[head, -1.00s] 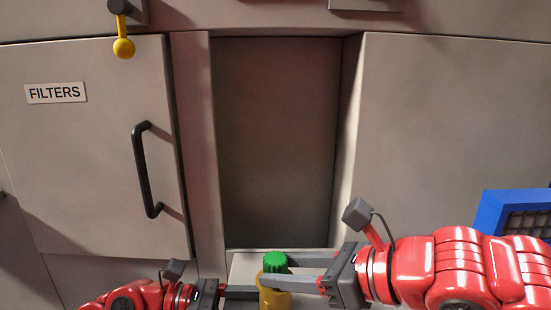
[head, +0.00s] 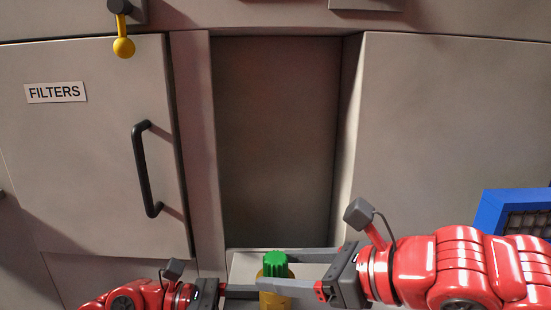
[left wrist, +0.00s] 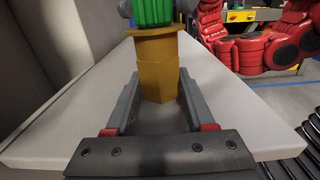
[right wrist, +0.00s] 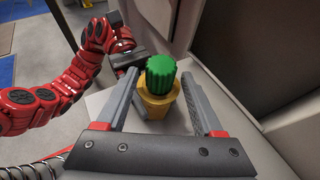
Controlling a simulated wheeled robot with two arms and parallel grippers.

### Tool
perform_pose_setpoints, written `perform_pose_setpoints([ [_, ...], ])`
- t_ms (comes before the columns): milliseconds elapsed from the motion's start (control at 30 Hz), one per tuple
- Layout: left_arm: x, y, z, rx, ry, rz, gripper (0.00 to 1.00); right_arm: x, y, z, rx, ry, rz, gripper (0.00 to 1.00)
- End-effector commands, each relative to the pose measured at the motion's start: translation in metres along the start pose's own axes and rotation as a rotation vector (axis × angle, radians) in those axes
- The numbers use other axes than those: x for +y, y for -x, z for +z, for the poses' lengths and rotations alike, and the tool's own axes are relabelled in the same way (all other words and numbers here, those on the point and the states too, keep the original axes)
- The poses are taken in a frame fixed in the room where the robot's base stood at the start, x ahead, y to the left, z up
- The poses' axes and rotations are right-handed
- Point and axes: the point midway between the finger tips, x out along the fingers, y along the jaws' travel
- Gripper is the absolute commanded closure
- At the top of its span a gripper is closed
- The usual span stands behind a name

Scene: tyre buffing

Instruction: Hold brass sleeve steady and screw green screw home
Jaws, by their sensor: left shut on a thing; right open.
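The brass sleeve (head: 272,299) stands upright on a pale ledge. It also shows in the left wrist view (left wrist: 158,70) and the right wrist view (right wrist: 158,103). The green ribbed screw (head: 275,262) sits upright in its top; it shows in the right wrist view (right wrist: 160,73) and, cut off at the top, in the left wrist view (left wrist: 152,13). My left gripper (left wrist: 158,88) is shut on the sleeve's lower body. My right gripper (right wrist: 162,80) is open, its fingers on either side of the screw and sleeve top, apart from the screw.
The pale ledge (left wrist: 75,110) has free room around the sleeve. A recessed dark panel (head: 275,140) rises behind it. A cabinet door marked FILTERS (head: 80,150) with a black handle is at left. A blue-framed grille (head: 490,212) is at right.

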Motion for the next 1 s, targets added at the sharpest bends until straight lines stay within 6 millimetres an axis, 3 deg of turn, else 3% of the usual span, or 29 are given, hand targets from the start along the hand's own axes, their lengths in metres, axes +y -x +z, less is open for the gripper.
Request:
perform_pose_setpoints([
  [500,0.000,0.000,0.000,0.000,0.000,0.000,1.00,-0.001,0.053,0.000,-0.001,0.000,-0.003,0.31],
  [1000,0.000,0.000,0.000,0.000,0.000,0.000,1.00,-0.001,0.064,0.001,-0.002,0.000,-0.001,0.31],
])
